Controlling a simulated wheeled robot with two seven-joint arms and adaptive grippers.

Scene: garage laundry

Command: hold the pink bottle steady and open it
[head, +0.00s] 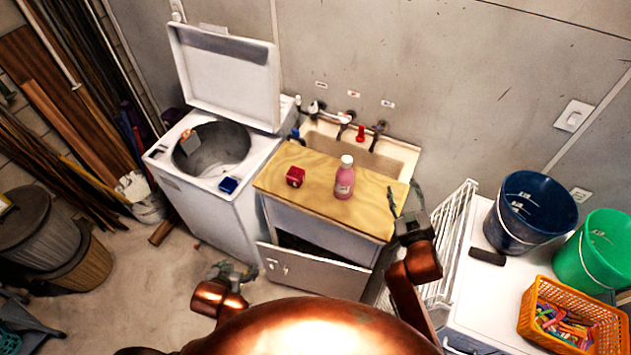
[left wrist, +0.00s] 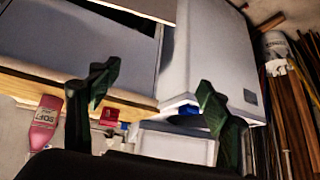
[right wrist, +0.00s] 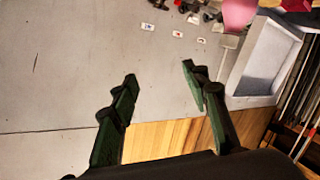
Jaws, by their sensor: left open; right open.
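The pink bottle (head: 344,183) with a white cap (head: 347,161) stands upright on the wooden board (head: 272,183) over the sink. In the left wrist view the bottle (left wrist: 45,125) is at the left, outside the fingers. In the right wrist view a pink shape (right wrist: 238,12), cut off by the top edge, looks like the bottle; no cap is visible there. My left gripper (head: 232,270) is open and empty, low in front of the washing machine, well away from the bottle. My right gripper (head: 405,197) is open and empty, to the right of the bottle and apart from it.
A red box (head: 295,177) is on the board left of the bottle. Taps (head: 361,133) are behind. A white rack (head: 452,235), buckets (head: 531,212) and an orange basket (head: 525,322) are at right.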

